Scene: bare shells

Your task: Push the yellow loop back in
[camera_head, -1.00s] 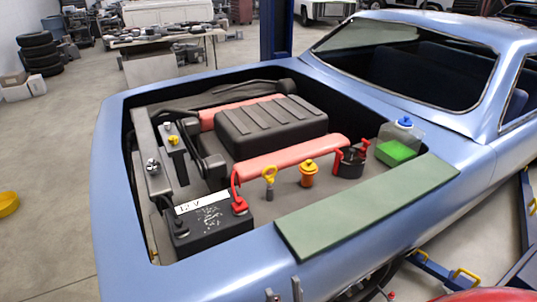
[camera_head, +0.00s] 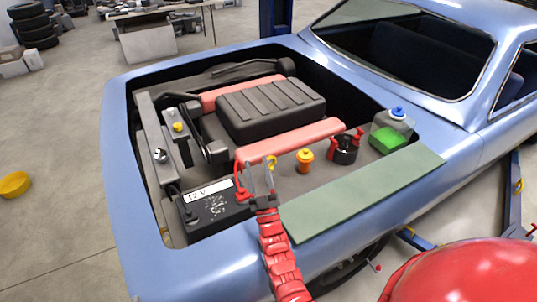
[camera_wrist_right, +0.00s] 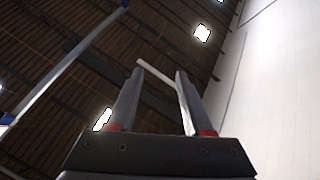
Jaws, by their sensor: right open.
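The yellow loop (camera_head: 271,161) stands upright in the engine bay of the blue car, right of the black battery (camera_head: 214,208). My right gripper (camera_head: 259,171) is in front of it, with its fingers pointing up and toward the bay. The gripper is open and overlaps the loop's lower part, so its shaft is mostly hidden. I cannot tell whether they touch. In the right wrist view, the two fingers (camera_wrist_right: 157,98) stand apart against the ceiling, and no loop shows there. My left gripper is not in view.
A red clamp (camera_head: 241,184) sits on the battery beside my gripper. An orange-yellow cap (camera_head: 305,158), a black reservoir with red handles (camera_head: 345,152) and a green-filled bottle (camera_head: 391,135) stand to the right. A green mat (camera_head: 365,190) covers the fender.

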